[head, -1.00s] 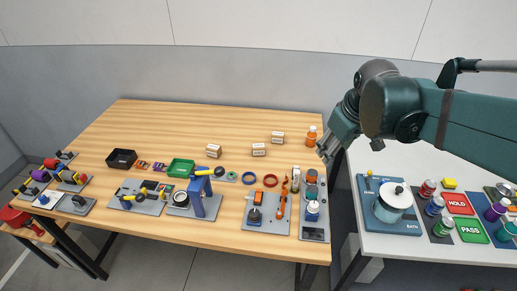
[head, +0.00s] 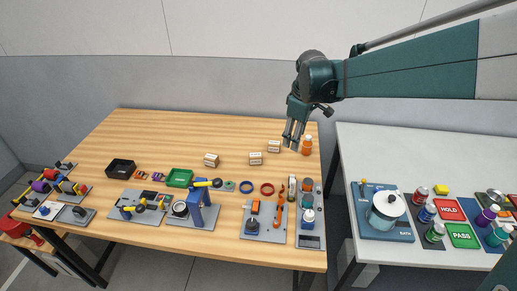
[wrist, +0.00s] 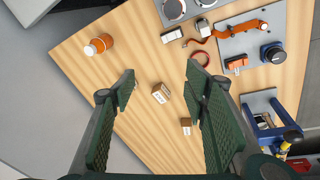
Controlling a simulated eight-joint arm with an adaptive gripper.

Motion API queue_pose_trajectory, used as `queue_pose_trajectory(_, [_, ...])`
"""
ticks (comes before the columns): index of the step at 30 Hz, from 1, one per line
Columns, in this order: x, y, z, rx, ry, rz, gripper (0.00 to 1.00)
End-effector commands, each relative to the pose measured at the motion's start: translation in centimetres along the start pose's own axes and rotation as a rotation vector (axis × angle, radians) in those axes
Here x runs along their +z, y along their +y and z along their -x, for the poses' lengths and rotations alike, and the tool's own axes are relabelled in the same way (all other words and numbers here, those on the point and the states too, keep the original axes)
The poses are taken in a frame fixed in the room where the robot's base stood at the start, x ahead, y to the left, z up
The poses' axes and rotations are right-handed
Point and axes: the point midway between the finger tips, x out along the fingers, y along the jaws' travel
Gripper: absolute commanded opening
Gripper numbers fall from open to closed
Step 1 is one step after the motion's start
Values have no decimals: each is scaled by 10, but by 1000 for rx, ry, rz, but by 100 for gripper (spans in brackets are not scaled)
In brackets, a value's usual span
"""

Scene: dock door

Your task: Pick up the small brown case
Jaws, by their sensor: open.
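Three small brown cases with pale labelled faces lie on the wooden table: one at the right (head: 273,146), one in the middle (head: 255,159) and one at the left (head: 211,160). I cannot tell which of them the task means. My gripper (head: 292,142) is open and empty, pointing down just right of the rightmost case. In the wrist view, one case (wrist: 161,93) shows between and beyond my open fingers (wrist: 160,78). A second case (wrist: 186,126) sits lower, close to the right finger.
Rings, a fixture board (head: 265,218), a blue stand (head: 196,208) and trays lie nearer the front. The table's back half is mostly clear. A white table (head: 360,150) stands right.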

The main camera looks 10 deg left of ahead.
Motion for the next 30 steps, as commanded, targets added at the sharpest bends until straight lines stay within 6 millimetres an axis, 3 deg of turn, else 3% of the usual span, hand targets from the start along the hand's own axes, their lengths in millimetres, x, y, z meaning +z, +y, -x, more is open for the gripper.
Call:
queue_pose_trajectory(16, [-83,21,-65,-85,-41,268,45])
queue_pose_trajectory(30, [-146,21,-136,-163,-67,499,45])
